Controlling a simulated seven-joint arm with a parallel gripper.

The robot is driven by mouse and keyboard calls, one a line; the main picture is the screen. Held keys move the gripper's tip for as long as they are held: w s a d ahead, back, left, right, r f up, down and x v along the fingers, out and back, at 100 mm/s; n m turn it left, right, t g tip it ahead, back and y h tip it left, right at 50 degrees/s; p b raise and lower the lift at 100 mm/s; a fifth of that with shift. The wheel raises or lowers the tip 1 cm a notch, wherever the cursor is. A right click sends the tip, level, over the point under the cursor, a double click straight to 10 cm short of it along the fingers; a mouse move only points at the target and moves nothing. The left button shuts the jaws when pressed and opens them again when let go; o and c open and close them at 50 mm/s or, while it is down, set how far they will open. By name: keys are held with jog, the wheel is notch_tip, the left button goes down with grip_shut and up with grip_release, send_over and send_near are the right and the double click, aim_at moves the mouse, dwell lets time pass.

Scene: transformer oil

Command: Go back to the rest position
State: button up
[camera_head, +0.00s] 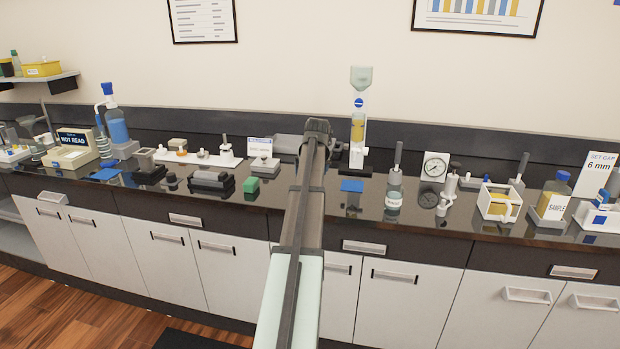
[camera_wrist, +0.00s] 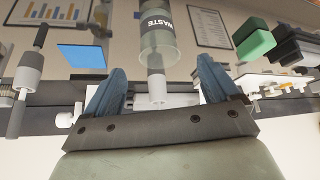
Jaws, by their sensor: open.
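My gripper (camera_wrist: 160,66) is open in the wrist view, with its two blue fingers spread wide. A clear container labelled WASTE (camera_wrist: 158,42) shows between and beyond the fingers. A visible gap lies on each side of it, and neither finger appears to touch it. In the camera_head view my arm reaches from the bottom middle out over the counter, and it hides the gripper and the WASTE container.
A blue pad (camera_head: 352,185) lies right of my arm and a green block (camera_head: 251,185) left of it. A stand with a funnel (camera_head: 360,80) rises behind. A bottle (camera_head: 394,192), a dial gauge (camera_head: 435,166) and a sample jar (camera_head: 553,200) stand farther right on the glossy counter.

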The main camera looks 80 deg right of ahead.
jog(key=shift+v, duration=1.5)
jog(key=shift+m, duration=0.3)
